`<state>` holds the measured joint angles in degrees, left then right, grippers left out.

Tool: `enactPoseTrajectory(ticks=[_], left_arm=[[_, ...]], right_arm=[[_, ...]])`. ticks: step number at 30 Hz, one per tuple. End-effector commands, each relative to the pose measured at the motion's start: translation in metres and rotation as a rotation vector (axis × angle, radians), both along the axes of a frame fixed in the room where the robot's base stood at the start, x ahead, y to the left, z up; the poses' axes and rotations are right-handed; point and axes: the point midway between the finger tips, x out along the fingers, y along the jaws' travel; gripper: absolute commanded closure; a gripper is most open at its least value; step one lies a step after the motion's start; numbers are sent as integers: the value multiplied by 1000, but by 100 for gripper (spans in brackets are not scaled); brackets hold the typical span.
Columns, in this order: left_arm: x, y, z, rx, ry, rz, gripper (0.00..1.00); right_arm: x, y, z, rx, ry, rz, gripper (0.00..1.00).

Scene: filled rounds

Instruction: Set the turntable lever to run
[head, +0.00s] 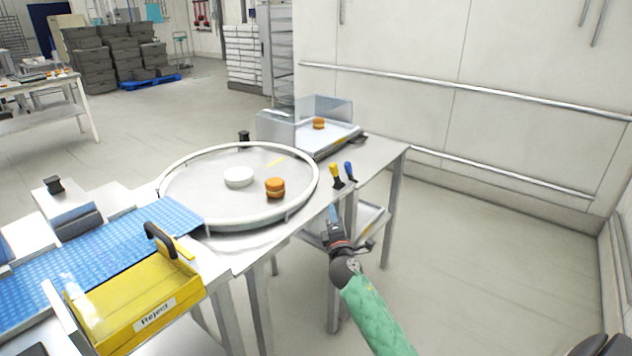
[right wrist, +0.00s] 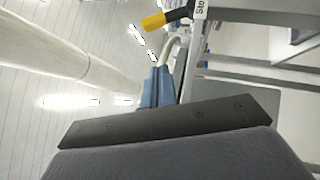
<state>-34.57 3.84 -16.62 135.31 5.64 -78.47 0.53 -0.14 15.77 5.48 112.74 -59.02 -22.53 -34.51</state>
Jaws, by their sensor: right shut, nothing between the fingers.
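The round turntable (head: 168,195) with a pale raised rim carries a white disc (head: 238,177) and a filled round (head: 275,188). The head view does not show which one works the turntable. In the right wrist view a yellow handle (right wrist: 154,21) on a dark stem is beside a label reading "Sto", cut off by the frame. My right gripper (head: 333,211) is shut and empty, below and in front of the levers, apart from them; its blue fingertips (right wrist: 155,88) show together.
A yellow "Reject" box (head: 135,310) and a blue conveyor belt (head: 110,240) are at the left. A clear-walled tray (head: 345,131) with another filled round (head: 318,124) is behind the levers. Table legs and a lower shelf (head: 370,217) are near my right arm. Floor at the right is clear.

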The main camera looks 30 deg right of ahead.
Motion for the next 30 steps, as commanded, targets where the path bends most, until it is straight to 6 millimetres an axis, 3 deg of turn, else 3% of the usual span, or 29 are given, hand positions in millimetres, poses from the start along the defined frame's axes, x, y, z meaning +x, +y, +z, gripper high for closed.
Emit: enactPoseTrajectory(ticks=[19,30], left_arm=[[-1,2,1,4,6,1,23],[-6,16,20,38,40,8,23]], right_arm=[[6,4,4,-76,19,6,100],[53,-13,20,-75,18,5,100]])
